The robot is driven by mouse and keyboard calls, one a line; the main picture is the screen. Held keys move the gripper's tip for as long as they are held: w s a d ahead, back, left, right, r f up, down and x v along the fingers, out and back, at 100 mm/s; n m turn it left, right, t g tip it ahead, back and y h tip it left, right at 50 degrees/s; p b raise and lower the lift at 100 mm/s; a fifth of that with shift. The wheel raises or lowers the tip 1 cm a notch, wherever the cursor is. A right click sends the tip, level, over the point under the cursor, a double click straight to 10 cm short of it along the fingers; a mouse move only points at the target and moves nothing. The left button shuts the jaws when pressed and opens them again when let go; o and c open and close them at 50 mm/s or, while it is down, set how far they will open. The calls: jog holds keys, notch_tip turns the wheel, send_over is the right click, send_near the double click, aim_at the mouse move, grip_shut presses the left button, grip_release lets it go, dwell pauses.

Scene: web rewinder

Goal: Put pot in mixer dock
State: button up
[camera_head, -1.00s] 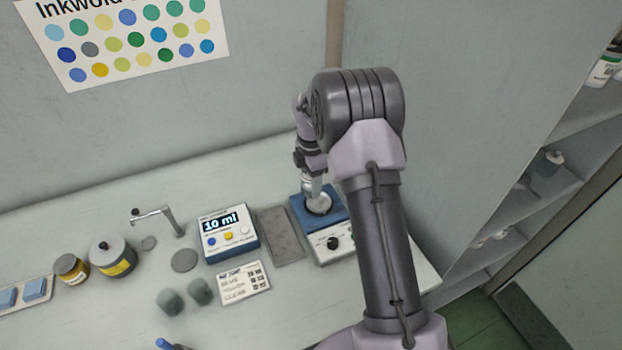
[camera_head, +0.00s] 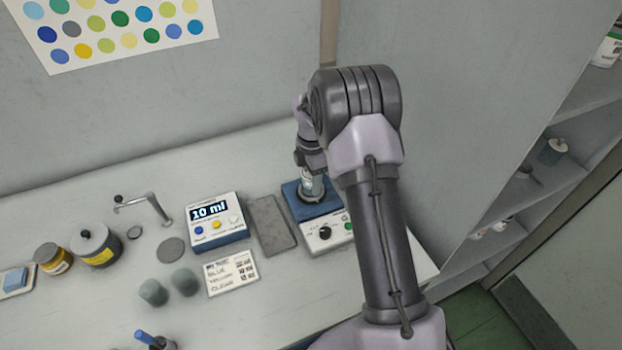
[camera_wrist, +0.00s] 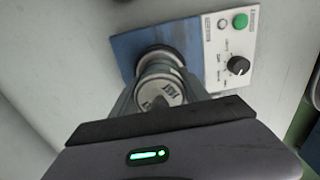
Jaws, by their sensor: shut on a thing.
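The pot (camera_wrist: 160,88) is a small pale grey jar with printing on its round top, in the middle of the wrist view. My gripper (camera_wrist: 158,98) is shut on it, with a finger on either side. The mixer dock (camera_wrist: 128,46) is a blue block with a dark round ring and a white control panel. The pot's lower end is at the ring; I cannot tell whether it is fully seated. In the head view my gripper (camera_head: 311,178) is over the blue dock (camera_head: 291,193), and the pot is partly hidden by the arm.
Left of the dock are a grey pad (camera_head: 274,224) and a dispenser reading 10 ml (camera_head: 217,220). A label card (camera_head: 232,273), two grey-green cups (camera_head: 153,292) and lidded jars (camera_head: 96,245) stand further left. Wall and shelves (camera_head: 545,160) bound the right side.

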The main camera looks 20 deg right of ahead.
jog(key=shift+f, duration=0.35)
jog(key=o, duration=1.6)
jog(key=shift+o, duration=0.5)
jog(key=o, duration=0.4)
notch_tip(320, 180, up, 11)
jog(key=p, duration=0.9)
jog(key=shift+r, duration=0.1)
